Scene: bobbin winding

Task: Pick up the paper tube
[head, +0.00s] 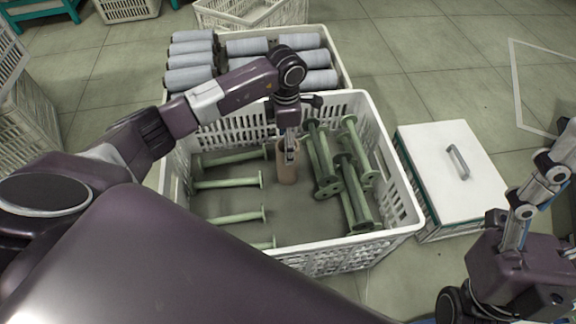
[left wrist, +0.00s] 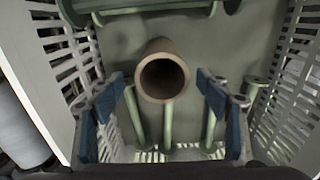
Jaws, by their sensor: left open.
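The paper tube (head: 287,172) is brown and stands upright on the floor of the white crate (head: 330,262), near its middle. In the left wrist view its open round end (left wrist: 163,98) faces the camera. My left gripper (head: 291,154) points down into the crate at the tube's upper part and partly hides it. In the left wrist view the blue-padded fingers of my left gripper (left wrist: 166,104) are spread wide, with the tube between them in the picture; I cannot see contact. My right arm shows at the right edge; its gripper is out of view.
Green bobbins (head: 228,183) lie left of the tube, and more are piled (head: 355,195) on its right. Behind stands a crate of grey wound bobbins (head: 191,60). A white-lidded box (head: 480,205) stands to the right on the tiled floor.

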